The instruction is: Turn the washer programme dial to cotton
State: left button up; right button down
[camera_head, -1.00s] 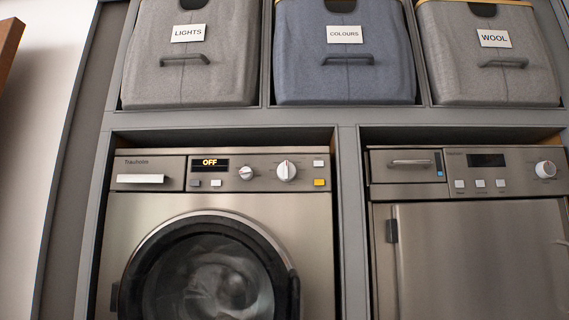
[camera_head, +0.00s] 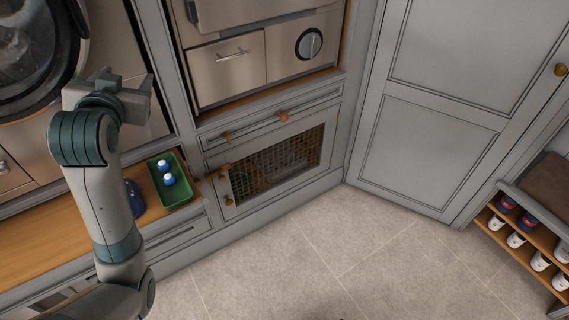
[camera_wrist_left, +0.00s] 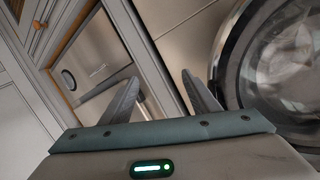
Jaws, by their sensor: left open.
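The washer shows now only as its dark round door (camera_head: 38,50) and part of its steel front at the upper left of the head view. Its control panel and programme dial are out of view. My left gripper (camera_head: 128,82) is raised in front of the washer, right of its door. In the left wrist view my left gripper (camera_wrist_left: 160,94) has two dark fingers spread apart with nothing between them. The washer door (camera_wrist_left: 285,65) is to the right of the fingers there. My right gripper is not in view.
A steel appliance with a round dark knob (camera_head: 309,43) stands right of the washer. A green tray (camera_head: 172,192) with two blue-and-white items sits on the wooden ledge (camera_head: 65,232). A mesh-front cabinet (camera_head: 275,165), grey door (camera_head: 430,150) and shoe rack (camera_head: 525,230) surround clear tiled floor.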

pick_arm(q)
jog(key=s+a+r+n+t+y, duration=0.1)
jog(key=s+r+t, duration=0.1)
jog(key=r, duration=1)
jog(key=s+a+r+n+t+y+p, duration=0.1)
jog(key=s+a+r+t+y, duration=0.1)
jog(key=r, duration=1.1)
jog(key=s+a+r+n+t+y, duration=0.1)
jog(key=s+r, duration=0.3)
jog(key=r, duration=0.8)
jog(key=shift+a+r+n+t+y, duration=0.3)
jog(key=shift+a+r+t+y, duration=0.1)
jog(key=shift+a+y, duration=0.3)
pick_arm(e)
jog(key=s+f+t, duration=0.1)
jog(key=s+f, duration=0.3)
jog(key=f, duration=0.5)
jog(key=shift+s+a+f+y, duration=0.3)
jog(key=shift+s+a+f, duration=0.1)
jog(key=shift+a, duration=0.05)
pick_arm(q)
jog(key=shift+p, duration=0.3)
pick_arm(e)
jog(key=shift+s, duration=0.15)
